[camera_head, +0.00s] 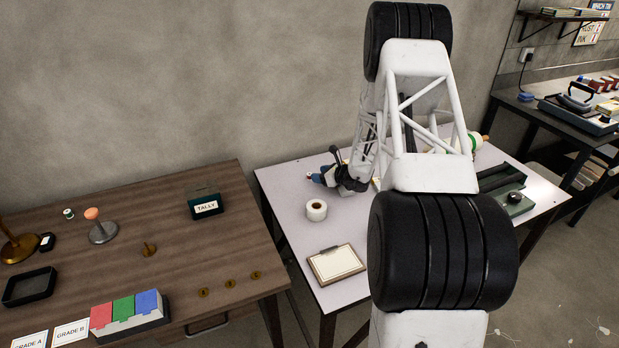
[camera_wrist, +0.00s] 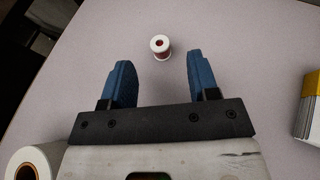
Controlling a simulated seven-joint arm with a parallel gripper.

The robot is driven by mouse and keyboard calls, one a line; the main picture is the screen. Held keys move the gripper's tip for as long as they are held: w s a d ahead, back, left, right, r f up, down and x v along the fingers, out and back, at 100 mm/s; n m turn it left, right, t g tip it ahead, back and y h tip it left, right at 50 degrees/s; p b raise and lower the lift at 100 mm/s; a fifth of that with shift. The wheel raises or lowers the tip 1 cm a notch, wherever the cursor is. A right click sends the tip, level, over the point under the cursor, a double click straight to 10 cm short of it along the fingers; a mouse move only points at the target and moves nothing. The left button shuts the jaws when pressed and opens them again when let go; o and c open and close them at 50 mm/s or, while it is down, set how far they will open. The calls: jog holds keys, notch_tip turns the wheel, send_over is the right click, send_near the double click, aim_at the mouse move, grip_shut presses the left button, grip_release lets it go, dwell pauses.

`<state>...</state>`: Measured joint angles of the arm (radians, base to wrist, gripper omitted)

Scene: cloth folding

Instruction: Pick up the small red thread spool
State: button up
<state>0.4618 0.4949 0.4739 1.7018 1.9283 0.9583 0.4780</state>
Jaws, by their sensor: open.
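The small thread spool (camera_wrist: 160,48) shows in the wrist view, with white ends and a little red at its core and side. It stands upright on the pale table (camera_wrist: 245,90), just beyond the fingertips and roughly centred between them. My gripper (camera_wrist: 159,72) is open, with blue fingers apart and nothing between them. In the head view my gripper (camera_head: 318,178) is low over the pale table, with a small red and white spot, likely the spool (camera_head: 309,175), at its tips.
A white tape roll (camera_head: 316,210) is near the gripper and also shows in the wrist view (camera_wrist: 30,165). A clipboard (camera_head: 336,263) lies in front. A yellow and white block (camera_wrist: 309,108) stands at the right of the wrist view. The table around the spool is clear.

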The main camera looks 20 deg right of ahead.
aim_at(309, 174)
jog(key=shift+x, duration=2.55)
jog(key=shift+c, duration=0.2)
jog(key=c, duration=1)
